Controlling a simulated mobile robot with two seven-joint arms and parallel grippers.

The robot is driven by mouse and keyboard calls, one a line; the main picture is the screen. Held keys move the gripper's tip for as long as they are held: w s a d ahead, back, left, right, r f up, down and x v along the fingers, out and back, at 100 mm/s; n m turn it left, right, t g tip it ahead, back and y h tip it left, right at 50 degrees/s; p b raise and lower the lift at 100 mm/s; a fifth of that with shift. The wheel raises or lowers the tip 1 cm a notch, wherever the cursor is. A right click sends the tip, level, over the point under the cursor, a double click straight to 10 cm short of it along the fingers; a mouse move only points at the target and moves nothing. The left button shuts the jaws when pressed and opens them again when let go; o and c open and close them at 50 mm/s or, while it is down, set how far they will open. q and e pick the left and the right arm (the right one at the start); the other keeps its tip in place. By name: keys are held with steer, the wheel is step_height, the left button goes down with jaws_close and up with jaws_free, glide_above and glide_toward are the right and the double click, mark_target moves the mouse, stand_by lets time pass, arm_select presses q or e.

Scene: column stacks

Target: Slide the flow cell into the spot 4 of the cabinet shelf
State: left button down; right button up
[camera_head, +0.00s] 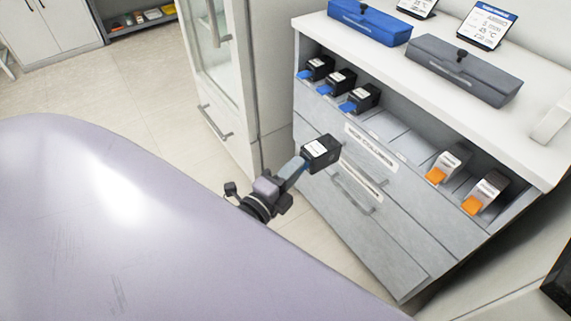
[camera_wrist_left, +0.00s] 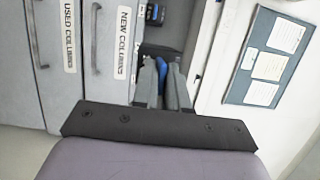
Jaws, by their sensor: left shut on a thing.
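My left gripper (camera_head: 294,169) is shut on a flow cell (camera_head: 322,151), a black box with a white label. It holds the flow cell in front of the cabinet, apart from the shelf. In the left wrist view, a blue part (camera_wrist_left: 162,72) shows between the grey fingers (camera_wrist_left: 160,88). The cabinet shelf (camera_head: 391,132) is an open bay of slots. Three black flow cells with blue tabs (camera_head: 339,82) stand in its left slots. The slots to their right are empty. Two white units with orange tabs (camera_head: 447,166) stand farther right. My right gripper is not in view.
Drawers with handles (camera_head: 352,197) lie below the shelf. A blue case (camera_head: 369,22), a grey case (camera_head: 464,69) and sign stands (camera_head: 486,25) are on the cabinet top. A glass-door cabinet (camera_head: 222,75) stands at the left. Open floor (camera_head: 135,84) lies beyond.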

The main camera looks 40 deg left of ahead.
mark_target(319, 156)
arm_select(q)
steer(key=shift+w+d+b, duration=0.15)
steer(key=shift+w+d, duration=0.1)
steer(key=shift+w, duration=0.35)
steer(key=shift+w+d+b, duration=0.15)
steer(key=shift+w+d, duration=0.05)
steer(key=shift+w, duration=0.4)
steer(key=shift+w+d+b, duration=0.25)
steer(key=shift+w+b, duration=0.05)
steer(key=shift+w, duration=0.45)
steer(key=shift+w+d+b, duration=0.25)
steer(key=shift+w+d, duration=0.05)
steer(key=shift+w, duration=0.4)
steer(key=shift+w+d+b, duration=0.25)
steer(key=shift+w+b, duration=0.05)
steer(key=shift+w, duration=0.45)
steer(key=w+d+b, duration=0.4)
steer(key=w+b, duration=0.3)
steer(key=w, duration=0.6)
steer(key=shift+d+f+b, duration=0.3)
steer(key=shift+d+f, duration=0.05)
steer(key=shift+d, duration=0.05)
steer(key=c, duration=1.1)
jaws_free()
steer(key=shift+f, duration=0.1)
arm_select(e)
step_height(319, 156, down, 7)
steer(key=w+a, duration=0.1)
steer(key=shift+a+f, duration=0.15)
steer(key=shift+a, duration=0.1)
